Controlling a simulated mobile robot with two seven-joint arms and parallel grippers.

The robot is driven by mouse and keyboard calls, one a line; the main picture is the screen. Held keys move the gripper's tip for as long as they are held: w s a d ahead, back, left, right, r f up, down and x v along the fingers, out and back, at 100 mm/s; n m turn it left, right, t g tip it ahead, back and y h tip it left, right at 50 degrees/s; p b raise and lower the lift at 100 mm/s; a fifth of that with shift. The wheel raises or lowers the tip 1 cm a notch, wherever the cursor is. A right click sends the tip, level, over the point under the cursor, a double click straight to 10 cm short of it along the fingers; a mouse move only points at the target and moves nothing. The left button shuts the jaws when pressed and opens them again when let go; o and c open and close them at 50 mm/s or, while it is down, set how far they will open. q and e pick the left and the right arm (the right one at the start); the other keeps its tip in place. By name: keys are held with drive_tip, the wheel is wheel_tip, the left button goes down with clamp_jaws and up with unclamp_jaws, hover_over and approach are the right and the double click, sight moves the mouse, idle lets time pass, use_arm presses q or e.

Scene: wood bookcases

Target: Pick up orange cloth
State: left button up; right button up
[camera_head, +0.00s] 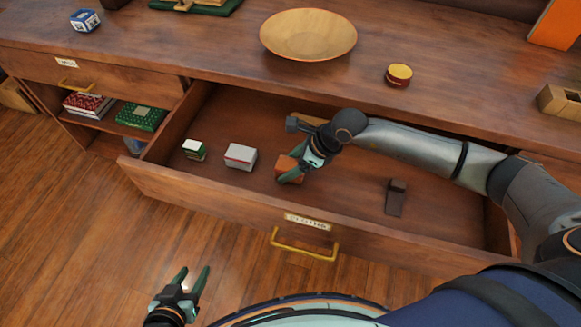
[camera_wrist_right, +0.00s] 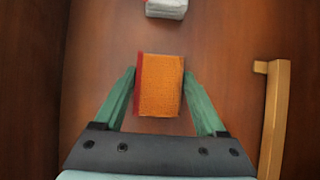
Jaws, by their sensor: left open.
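The orange cloth looks like a small folded block (camera_head: 285,165) in the open drawer. In the right wrist view the cloth (camera_wrist_right: 161,86) is orange with a red strip along its left edge. My right gripper (camera_head: 297,170) is down inside the drawer at the cloth. In the wrist view its fingers (camera_wrist_right: 160,75) lie along both sides of the cloth, very close or touching; I cannot tell whether they grip it.
The open drawer (camera_head: 210,200) also holds a white-grey box (camera_head: 240,156), a small white-green box (camera_head: 194,149) and a dark object (camera_head: 396,197). A brass handle (camera_head: 304,252) is on its front. A wooden bowl (camera_head: 308,35) and a yellow-lidded tin (camera_head: 398,75) stand on the top above.

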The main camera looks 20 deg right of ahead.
sight(282, 162)
drive_tip(key=c, duration=0.9)
drive_tip(key=shift+r, duration=0.45)
wheel_tip(282, 162, up, 2)
drive_tip(key=shift+r+p, duration=0.25)
drive_tip(key=shift+p, duration=0.05)
drive_tip(key=s+d+r+p, duration=0.1)
drive_tip(key=s+d+r, duration=0.8)
drive_tip(key=s+d, duration=0.1)
drive_tip(key=shift+r, duration=0.3)
drive_tip(key=shift+w, duration=0.1)
